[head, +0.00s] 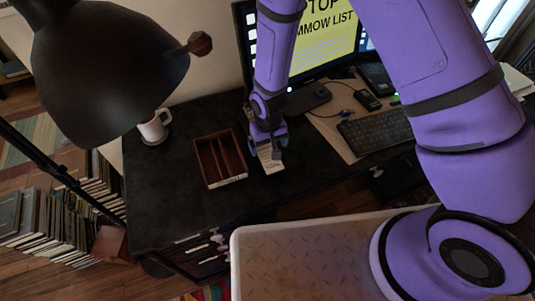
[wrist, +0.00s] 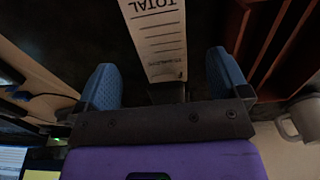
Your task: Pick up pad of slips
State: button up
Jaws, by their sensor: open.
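The pad of slips (head: 270,157) is a narrow white block with printed lines, lying on the dark desk under my gripper. In the wrist view the pad (wrist: 158,35) shows the word TOTAL and lies between the two blue fingers. My gripper (wrist: 166,80) is open, with a finger on each side of the pad and a visible gap on both sides. In the head view my gripper (head: 268,139) points down over the pad and hides its far part. I cannot tell how far the fingertips are above the desk.
A brown wooden tray with compartments (head: 241,160) stands just left of the pad. A white mug (head: 153,127) is at the desk's left. A black lamp (head: 103,70) hangs in the foreground. The front desk (head: 180,215) is clear.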

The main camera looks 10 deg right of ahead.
aim_at(268, 155)
jog(key=shift+s+f, duration=0.1)
jog(key=shift+f, duration=1.85)
jog(key=c, duration=1.1)
jog(key=shift+o, duration=0.2)
jog(key=shift+r, duration=0.2)
